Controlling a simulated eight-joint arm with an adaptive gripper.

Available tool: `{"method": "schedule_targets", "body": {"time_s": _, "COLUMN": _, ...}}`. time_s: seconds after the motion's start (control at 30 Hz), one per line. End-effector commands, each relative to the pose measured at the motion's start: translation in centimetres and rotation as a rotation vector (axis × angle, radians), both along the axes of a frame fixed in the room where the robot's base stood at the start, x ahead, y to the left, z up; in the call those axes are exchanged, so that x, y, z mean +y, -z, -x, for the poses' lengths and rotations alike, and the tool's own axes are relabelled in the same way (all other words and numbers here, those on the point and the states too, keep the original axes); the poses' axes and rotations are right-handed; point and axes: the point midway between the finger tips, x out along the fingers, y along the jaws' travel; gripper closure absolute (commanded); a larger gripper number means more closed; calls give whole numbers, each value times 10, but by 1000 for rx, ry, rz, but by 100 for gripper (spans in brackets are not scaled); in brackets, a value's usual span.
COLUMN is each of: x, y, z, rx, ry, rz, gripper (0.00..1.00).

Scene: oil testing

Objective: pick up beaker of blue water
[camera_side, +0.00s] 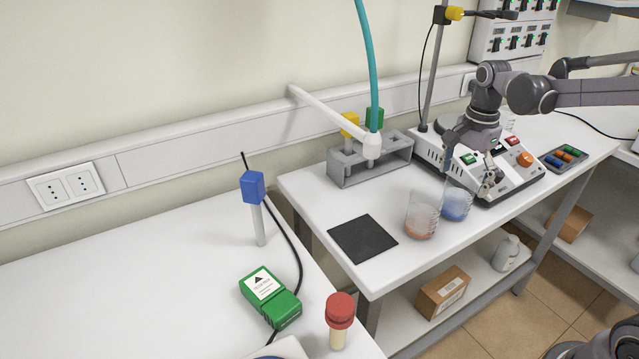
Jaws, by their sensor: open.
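The beaker of blue water (456,204) stands upright on the white bench, in front of the white stirrer unit. It is clear glass with blue liquid in its lower part. A second clear beaker with orange-red liquid (421,217) stands close to its left, nearer the front edge. My gripper (470,168) is open and points down from above, at the back of the blue beaker near its rim. The fingers overlap the stirrer unit in the picture, and I cannot tell whether they touch the beaker. Nothing shows between the fingers.
A white stirrer unit (522,181) with coloured knobs and an upright rod stands behind the beakers. A grey rack (352,171) with yellow and green caps is at the back left. A black mat (362,239) lies left of the beakers. The bench's front edge is close.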

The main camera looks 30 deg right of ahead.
Motion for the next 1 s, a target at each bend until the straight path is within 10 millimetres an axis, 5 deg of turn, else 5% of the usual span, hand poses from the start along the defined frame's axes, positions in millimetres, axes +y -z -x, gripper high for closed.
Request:
{"method": "schedule_targets", "body": {"time_s": 0.33, "x": 3, "y": 41, "z": 1, "rx": -1, "ry": 0, "rz": 1, "gripper": 11}}
{"method": "schedule_targets", "body": {"time_s": 0.7, "x": 3, "y": 48, "z": 2, "rx": -1, "ry": 0, "rz": 1, "gripper": 11}}
{"method": "schedule_targets", "body": {"time_s": 0.93, "x": 3, "y": 48, "z": 2, "rx": 0, "ry": 0, "rz": 1, "gripper": 77}}
{"method": "schedule_targets", "body": {"time_s": 1.0, "x": 3, "y": 48, "z": 2, "rx": 0, "ry": 0, "rz": 1, "gripper": 80}}
